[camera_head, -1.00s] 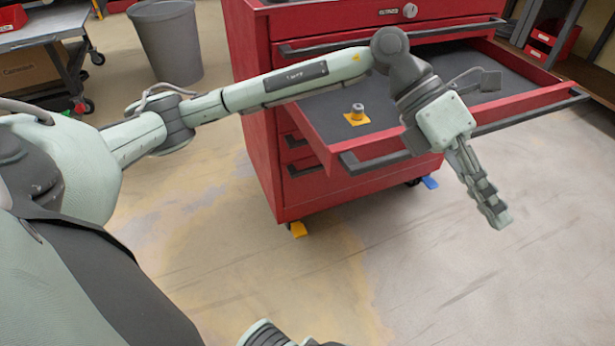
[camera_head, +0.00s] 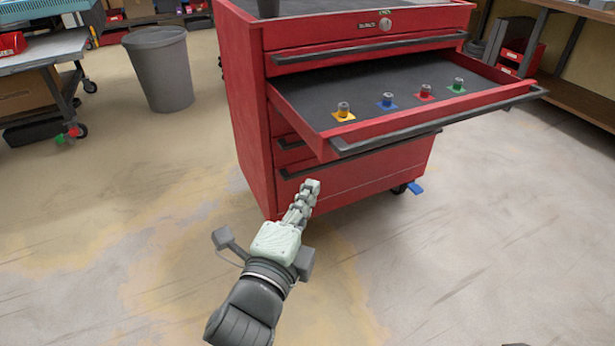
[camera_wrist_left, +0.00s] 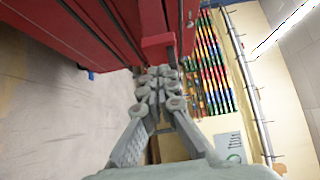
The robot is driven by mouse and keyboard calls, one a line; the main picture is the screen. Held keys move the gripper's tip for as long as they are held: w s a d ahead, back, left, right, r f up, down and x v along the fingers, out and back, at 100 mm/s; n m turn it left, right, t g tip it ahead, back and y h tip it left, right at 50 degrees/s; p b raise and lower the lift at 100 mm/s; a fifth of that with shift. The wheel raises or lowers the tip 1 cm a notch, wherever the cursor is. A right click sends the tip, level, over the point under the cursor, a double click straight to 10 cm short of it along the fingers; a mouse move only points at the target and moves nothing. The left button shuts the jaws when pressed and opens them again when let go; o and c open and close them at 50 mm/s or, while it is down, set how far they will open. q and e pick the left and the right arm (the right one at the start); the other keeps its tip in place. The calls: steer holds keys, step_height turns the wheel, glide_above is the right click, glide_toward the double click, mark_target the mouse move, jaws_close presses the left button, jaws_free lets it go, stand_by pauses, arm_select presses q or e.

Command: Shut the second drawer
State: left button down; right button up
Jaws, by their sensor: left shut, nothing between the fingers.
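The second drawer (camera_head: 300,110) of the red tool cabinet (camera_head: 240,110) is pulled out. Its grey handle (camera_head: 440,120) runs along the front edge. Several sockets stand in a row on coloured squares inside, among them a yellow one (camera_head: 343,112) and a red one (camera_head: 424,94). My left gripper (camera_head: 311,186) is shut and empty, in front of the cabinet and below the drawer's left front corner in the head view. In the left wrist view its closed fingers (camera_wrist_left: 160,80) point toward the red cabinet front (camera_wrist_left: 95,25); contact cannot be told. My right gripper is out of view.
A grey bin (camera_head: 160,70) stands left of the cabinet. A cart (camera_head: 45,55) is at the far left and a wooden shelf (camera_head: 575,95) at the right. The floor in front is clear. A blue caster tab (camera_head: 415,188) sticks out below the cabinet.

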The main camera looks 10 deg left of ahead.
mark_target(332, 148)
arm_select(q)
steer(key=w, duration=0.3)
steer(key=w+d, duration=0.1)
steer(key=w, duration=0.5)
steer(key=shift+w+d, duration=0.15)
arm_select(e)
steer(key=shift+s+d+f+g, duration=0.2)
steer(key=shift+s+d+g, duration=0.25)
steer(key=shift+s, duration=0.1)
